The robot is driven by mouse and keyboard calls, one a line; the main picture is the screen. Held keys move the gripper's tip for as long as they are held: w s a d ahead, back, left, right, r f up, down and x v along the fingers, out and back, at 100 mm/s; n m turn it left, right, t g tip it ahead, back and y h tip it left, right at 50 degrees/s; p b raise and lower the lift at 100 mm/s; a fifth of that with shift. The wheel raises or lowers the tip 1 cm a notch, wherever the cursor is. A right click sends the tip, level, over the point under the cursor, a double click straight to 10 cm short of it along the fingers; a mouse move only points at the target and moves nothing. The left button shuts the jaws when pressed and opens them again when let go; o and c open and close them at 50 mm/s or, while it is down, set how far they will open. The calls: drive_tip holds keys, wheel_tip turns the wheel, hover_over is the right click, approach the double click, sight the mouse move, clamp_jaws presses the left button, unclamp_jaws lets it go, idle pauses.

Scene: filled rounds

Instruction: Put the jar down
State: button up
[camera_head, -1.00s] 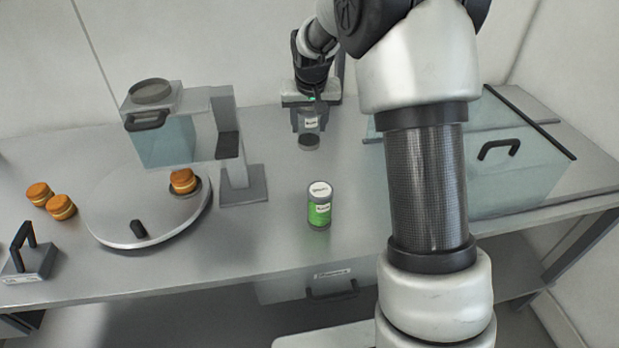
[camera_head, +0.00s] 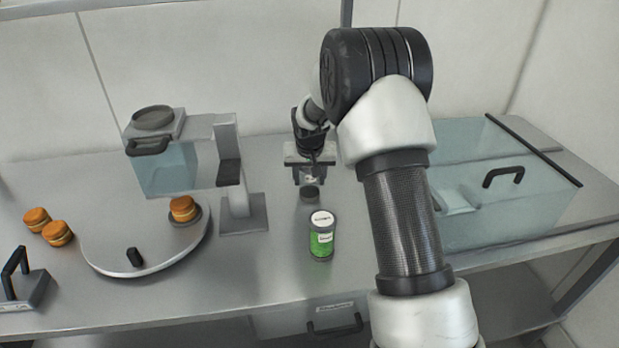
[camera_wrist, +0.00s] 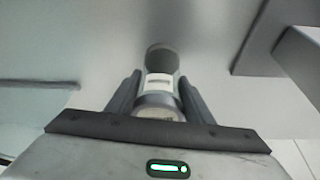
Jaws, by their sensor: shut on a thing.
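The jar (camera_wrist: 160,84), with a white label and a pale round near end, sits between the two fingers of my gripper (camera_wrist: 160,98) in the wrist view. My gripper is shut on it. In the head view my gripper (camera_head: 310,172) is over the back middle of the metal table (camera_head: 265,268), with little of the jar showing. A dark round shape (camera_wrist: 162,58) lies just beyond the jar; I cannot tell whether it is the jar's lower end or something under it. Whether the jar touches the table is unclear.
A green jar with a white lid (camera_head: 321,236) stands in front of my gripper. Left are a dispenser on a stand (camera_head: 168,165), a round plate (camera_head: 110,255) and several orange-brown rounds (camera_head: 56,233). A clear bin (camera_head: 500,205) stands right.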

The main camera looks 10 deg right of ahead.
drive_tip(key=shift+r, duration=0.1)
drive_tip(key=o, duration=1.2)
